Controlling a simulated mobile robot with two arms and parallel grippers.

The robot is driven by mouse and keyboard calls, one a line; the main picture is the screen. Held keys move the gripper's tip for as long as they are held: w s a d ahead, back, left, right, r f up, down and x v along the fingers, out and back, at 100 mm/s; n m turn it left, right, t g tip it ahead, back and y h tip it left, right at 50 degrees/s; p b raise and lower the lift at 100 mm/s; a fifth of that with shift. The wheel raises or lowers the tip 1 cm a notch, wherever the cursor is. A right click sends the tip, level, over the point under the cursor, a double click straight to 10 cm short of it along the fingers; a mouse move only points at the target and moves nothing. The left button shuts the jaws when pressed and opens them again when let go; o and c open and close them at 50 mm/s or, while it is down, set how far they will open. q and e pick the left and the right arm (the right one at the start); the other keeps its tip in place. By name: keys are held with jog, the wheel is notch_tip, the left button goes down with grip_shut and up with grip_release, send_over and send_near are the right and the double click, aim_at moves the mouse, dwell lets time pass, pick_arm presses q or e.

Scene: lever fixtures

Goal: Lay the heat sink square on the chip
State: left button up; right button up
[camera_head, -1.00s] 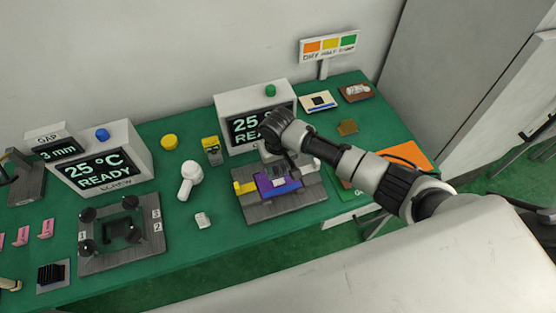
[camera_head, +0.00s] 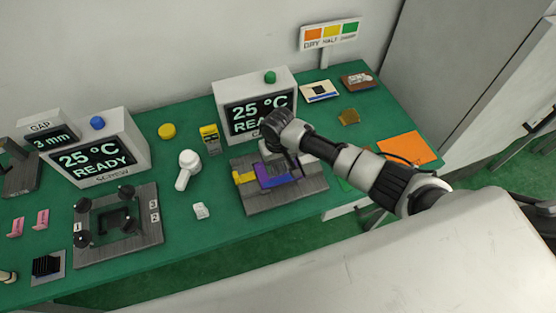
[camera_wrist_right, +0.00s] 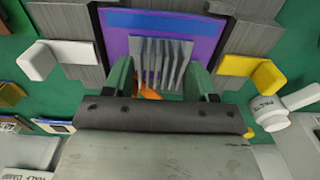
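In the right wrist view a grey finned heat sink (camera_wrist_right: 162,58) sits between the two green fingers of my right gripper (camera_wrist_right: 160,72). The fingers appear to press on its sides. It is over a purple board (camera_wrist_right: 115,35) with a blue strip; whether it touches the board I cannot tell. In the head view the purple board (camera_head: 282,181) lies in a grey fixture (camera_head: 300,193), and my right gripper (camera_head: 278,160) is over it. The chip is hidden under the heat sink and gripper. My left gripper is not in view.
A yellow clamp block (camera_head: 244,177) is at the fixture's left. A display box (camera_head: 257,90) stands behind. A second fixture with dark knobs (camera_head: 118,225) is farther left.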

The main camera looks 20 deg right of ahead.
jog(key=o, duration=0.3)
jog(key=shift+r, duration=0.1)
